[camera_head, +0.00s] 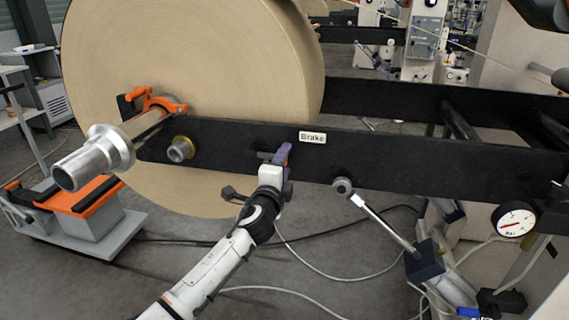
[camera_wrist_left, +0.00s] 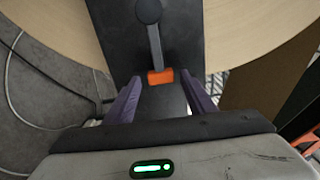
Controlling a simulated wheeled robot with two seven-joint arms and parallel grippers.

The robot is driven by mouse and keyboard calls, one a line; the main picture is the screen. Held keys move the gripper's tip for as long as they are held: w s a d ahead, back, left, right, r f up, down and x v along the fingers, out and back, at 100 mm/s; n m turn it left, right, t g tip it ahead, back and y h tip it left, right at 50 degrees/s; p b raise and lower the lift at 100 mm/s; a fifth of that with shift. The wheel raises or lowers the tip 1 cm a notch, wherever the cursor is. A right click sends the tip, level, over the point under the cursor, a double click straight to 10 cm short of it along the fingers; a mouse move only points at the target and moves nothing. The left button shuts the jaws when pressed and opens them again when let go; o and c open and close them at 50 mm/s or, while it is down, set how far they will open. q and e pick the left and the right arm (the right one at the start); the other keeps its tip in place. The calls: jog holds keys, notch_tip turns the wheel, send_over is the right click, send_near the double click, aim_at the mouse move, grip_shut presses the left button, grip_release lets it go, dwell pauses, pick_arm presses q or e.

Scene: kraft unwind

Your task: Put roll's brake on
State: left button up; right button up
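The large brown paper roll (camera_head: 190,75) hangs on a shaft at the left. A dark beam (camera_head: 400,158) runs in front of it, with a white "Brake" label (camera_head: 312,137). My left gripper (camera_head: 279,155) is at the beam, just left of and below the label. In the left wrist view a grey brake lever (camera_wrist_left: 155,45) with an orange tip (camera_wrist_left: 160,77) points toward my left gripper (camera_wrist_left: 161,96). Its purple fingers are apart, one on each side of the tip's line. I cannot tell whether they touch it. In the head view the lever is mostly hidden.
An orange clamp (camera_head: 158,103) holds the silver-ended shaft (camera_head: 98,155). A cylinder rod (camera_head: 385,222) and a pressure gauge (camera_head: 514,220) are at the right. An orange-topped cart (camera_head: 85,215) stands at the left. Cables lie on the floor below the arm.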

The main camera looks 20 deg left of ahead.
pick_arm(q)
jog(key=s+p, duration=0.1)
jog(key=s, duration=0.9)
jog(key=shift+s+d, duration=0.15)
jog(key=s+d+f+n+g+h, duration=0.1)
jog(key=s+f+n+g, duration=0.15)
jog(key=s+f, duration=0.5)
jog(key=s+f+n+g+h, duration=0.15)
jog(key=s+f+n, duration=0.3)
jog(key=f, duration=0.65)
jog(key=s+f+n+g, duration=0.2)
jog(key=s+f+n, duration=0.2)
jog(key=s, duration=0.8)
jog(key=s+f+n+g, duration=0.3)
jog(key=s+f+n, duration=0.2)
jog(key=s+f, duration=0.4)
jog(key=s, duration=0.3)
jog(key=shift+d+f, duration=0.3)
jog(key=shift+d, duration=0.05)
jog(key=shift+h, duration=0.25)
